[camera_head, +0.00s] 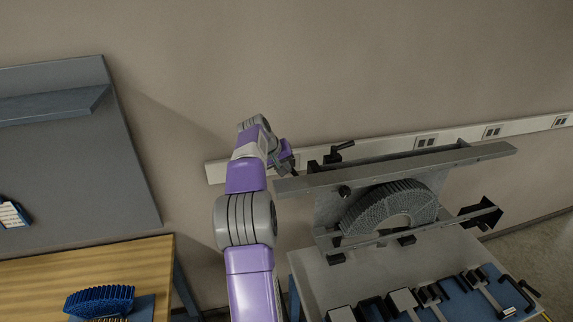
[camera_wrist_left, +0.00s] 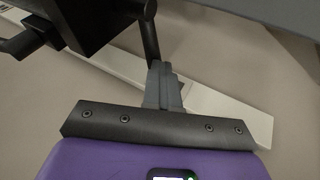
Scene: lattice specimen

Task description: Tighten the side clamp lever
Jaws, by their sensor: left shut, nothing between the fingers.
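The clamping fixture (camera_head: 395,168) stands on a grey table and holds a curved grey lattice specimen (camera_head: 395,208). A black clamp lever (camera_head: 340,151) sticks up at the back left of the fixture. In the left wrist view a black rod (camera_wrist_left: 149,38) runs down from a dark block (camera_wrist_left: 85,20) and ends at my fingertips. My left gripper (camera_head: 295,172) is at the fixture's left end, left of the lever. In the wrist view its grey fingers (camera_wrist_left: 161,70) are shut together with nothing between them. Whether they touch the rod I cannot tell. My right gripper is not in view.
Black clamps and tools lie on blue mats (camera_head: 460,303) at the front of the grey table (camera_head: 322,278). A wooden table (camera_head: 130,262) with a blue lattice part (camera_head: 100,300) stands at the left. A wall rail with sockets (camera_head: 493,132) runs behind the fixture.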

